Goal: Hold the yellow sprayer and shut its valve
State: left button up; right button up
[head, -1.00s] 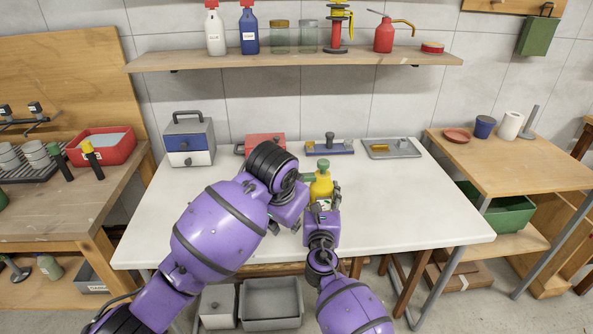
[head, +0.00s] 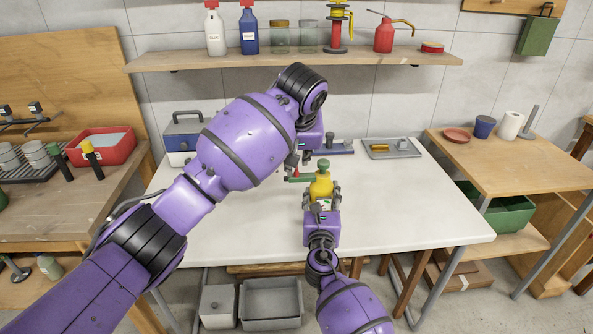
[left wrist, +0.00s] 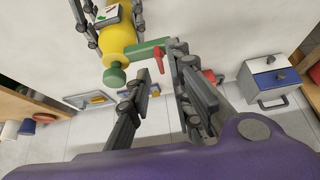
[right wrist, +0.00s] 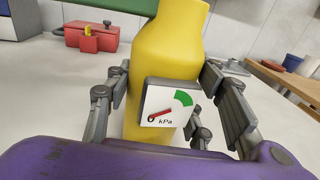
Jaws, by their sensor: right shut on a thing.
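The yellow sprayer (head: 321,188) stands upright on the white table, also seen in the left wrist view (left wrist: 118,45). My right gripper (right wrist: 165,90) is shut on its body, a finger on either side, just behind the gauge (right wrist: 165,108). The gauge's red needle points to the lower left, away from the green zone.
A toolbox (head: 182,140) stands back left, and a red box (right wrist: 88,37) shows in the right wrist view. The table's right side is clear.

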aim_at(297, 169)
pick_arm(q)
jog(key=shift+x, duration=1.8)
jog(key=shift+c, duration=0.4)
grip_shut()
